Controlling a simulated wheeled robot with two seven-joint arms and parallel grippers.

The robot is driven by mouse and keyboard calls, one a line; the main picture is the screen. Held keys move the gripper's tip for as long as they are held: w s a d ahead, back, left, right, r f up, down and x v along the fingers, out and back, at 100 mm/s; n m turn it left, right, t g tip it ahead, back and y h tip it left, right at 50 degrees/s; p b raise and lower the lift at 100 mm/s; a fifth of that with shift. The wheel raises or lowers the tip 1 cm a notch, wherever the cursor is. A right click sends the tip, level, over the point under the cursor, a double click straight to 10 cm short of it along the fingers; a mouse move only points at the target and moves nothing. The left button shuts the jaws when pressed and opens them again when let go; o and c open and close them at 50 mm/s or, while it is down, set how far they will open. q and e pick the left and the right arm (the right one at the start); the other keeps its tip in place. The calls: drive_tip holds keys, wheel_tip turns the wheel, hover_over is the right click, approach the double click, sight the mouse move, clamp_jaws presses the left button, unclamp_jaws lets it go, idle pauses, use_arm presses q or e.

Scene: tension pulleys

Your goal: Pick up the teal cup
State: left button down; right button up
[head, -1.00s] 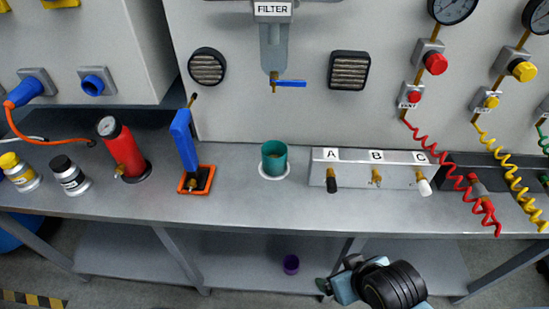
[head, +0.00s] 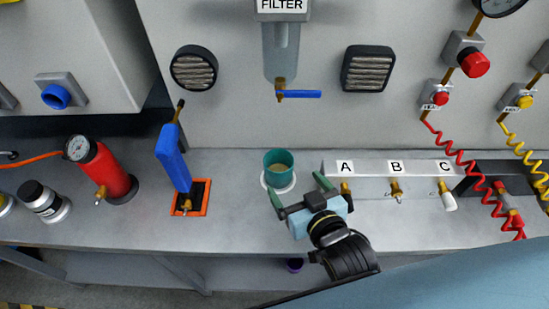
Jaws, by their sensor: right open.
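My right gripper (head: 298,188) comes in from the lower right, just in front of the cup. Its two green-tipped fingers are spread apart, one at the cup's lower left and one at its right. Nothing is between them that I can see as held, and I cannot tell whether either finger touches the cup. My left gripper is not in view.
A valve block labelled A, B and C (head: 420,172) stands close to the right of my gripper. A blue-handled tool stands in an orange-framed holder (head: 189,210) to the left. The blue filter tap (head: 300,94) hangs above the cup.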

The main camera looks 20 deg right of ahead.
approach(274, 154)
drive_tip(key=shift+b+x, duration=0.35)
drive_tip(key=shift+x, duration=1.65)
drive_tip(key=x, duration=0.3)
drive_tip(key=shift+w+f+b, duration=0.15)
drive_tip(key=shift+w+b, duration=0.2)
drive_tip(key=shift+b, duration=0.05)
drive_tip(key=shift+w+a, duration=0.1)
drive_tip(key=shift+w, duration=0.25)
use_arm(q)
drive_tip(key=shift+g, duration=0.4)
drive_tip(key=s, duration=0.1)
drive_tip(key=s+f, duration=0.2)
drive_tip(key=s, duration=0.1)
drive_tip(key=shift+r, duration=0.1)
use_arm(e)
drive_tip(key=c, duration=1.1)
